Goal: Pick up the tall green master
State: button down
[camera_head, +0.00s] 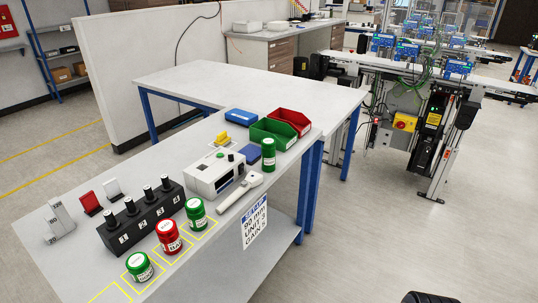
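Several labelled cylinders with coloured caps stand upright on the white bench. A short green one (140,267) is nearest, inside a yellow outlined square. A red one (169,237) stands behind it, and a taller green one (196,215) stands behind the red, both by yellow outlines. Another tall, slim green cylinder (268,155) stands alone farther back, in front of the green bin. I cannot tell from labels which is the tall green master. My gripper is not in view.
A black block with several numbered plungers (140,220) stands left of the cylinders. A white instrument (215,174) and a handheld grey tool (239,192) lie between the green cylinders. Green (272,131) and red (289,119) bins stand behind. Floor right of the bench (370,230) is clear.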

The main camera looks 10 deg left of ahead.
aim_at(268, 143)
jog(key=i+l+u, duration=0.35)
jog(key=i, duration=0.2)
jog(key=i+l+u, duration=0.35)
jog(key=i, duration=0.15)
jog(key=i+l+u, duration=0.3)
jog(key=i+l, duration=0.15)
